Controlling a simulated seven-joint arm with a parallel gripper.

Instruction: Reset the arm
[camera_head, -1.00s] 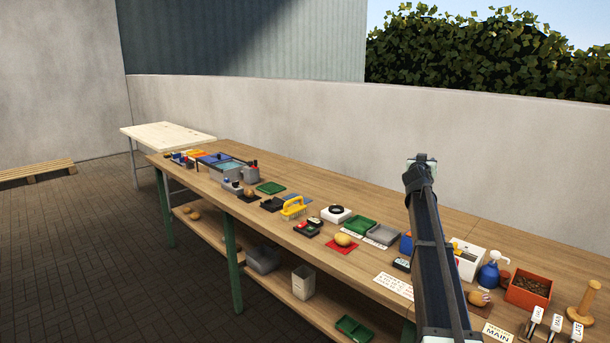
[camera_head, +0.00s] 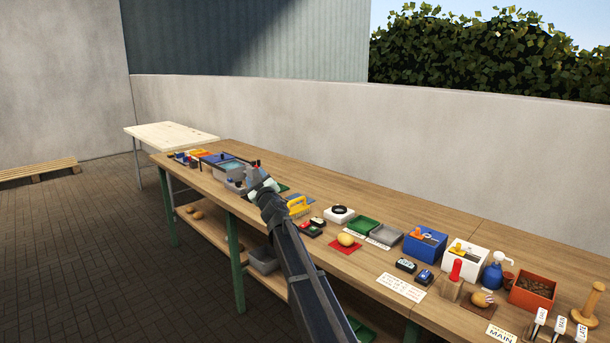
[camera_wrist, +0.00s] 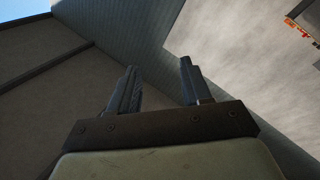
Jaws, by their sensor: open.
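My arm reaches up from the bottom of the head view, in front of the workbench (camera_head: 330,188). Its end is around the left-middle of the bench in the picture, and its fingers cannot be made out there. In the wrist view my gripper (camera_wrist: 158,82) is open, with its two dark fingers apart and nothing between them. Behind the fingers are the wall and grey cladding, seen at a tilt.
A yellow brush (camera_head: 299,206) is close beside my arm in the picture. A pale table (camera_head: 172,135) stands beyond.

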